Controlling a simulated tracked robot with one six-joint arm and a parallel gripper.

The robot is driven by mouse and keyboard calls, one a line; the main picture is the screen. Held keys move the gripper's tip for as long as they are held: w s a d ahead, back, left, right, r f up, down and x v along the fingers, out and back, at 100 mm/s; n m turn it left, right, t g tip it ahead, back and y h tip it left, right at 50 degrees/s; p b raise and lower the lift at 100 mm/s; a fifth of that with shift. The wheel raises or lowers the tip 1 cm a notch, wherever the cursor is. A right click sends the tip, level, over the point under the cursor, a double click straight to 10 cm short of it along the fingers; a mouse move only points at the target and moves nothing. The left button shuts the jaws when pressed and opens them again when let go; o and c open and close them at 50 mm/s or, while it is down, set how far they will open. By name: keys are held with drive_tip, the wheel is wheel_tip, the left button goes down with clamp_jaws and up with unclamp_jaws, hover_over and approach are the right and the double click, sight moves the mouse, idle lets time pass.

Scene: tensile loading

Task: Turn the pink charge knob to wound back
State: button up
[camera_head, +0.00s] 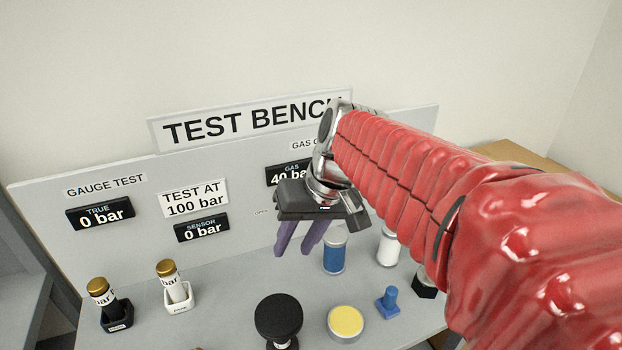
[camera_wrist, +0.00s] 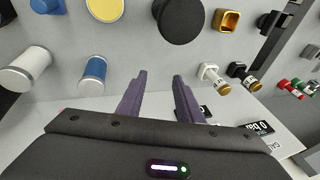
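My gripper (camera_head: 297,250) hangs in front of the panel below the gas display. Its two purple fingers are apart with nothing between them. In the wrist view the fingers (camera_wrist: 159,77) are also spread and empty, above the bench top. They touch no object that I can make out.
A black round knob (camera_head: 279,317), a yellow disc (camera_head: 345,321), a blue peg (camera_head: 388,301), a blue cylinder (camera_head: 334,252) and a white cylinder (camera_head: 388,249) stand on the bench. Two gold-capped gauges (camera_head: 108,303) (camera_head: 175,286) stand left. The gas display (camera_head: 288,174) is partly covered.

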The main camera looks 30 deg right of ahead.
drive_tip(key=s+a+h, duration=0.1)
drive_tip(key=s, duration=0.1)
drive_tip(key=s+f+n+t, duration=0.1)
drive_tip(key=s, duration=0.2)
drive_tip(key=s+a+f+t+h, duration=0.1)
drive_tip(key=s, duration=0.1)
drive_tip(key=shift+s+a+h, duration=0.15)
drive_tip(key=shift+a+h, duration=0.15)
drive_tip(key=shift+a, duration=0.05)
drive_tip(key=shift+s+f+n+t, duration=0.3)
drive_tip(key=shift+s, duration=0.15)
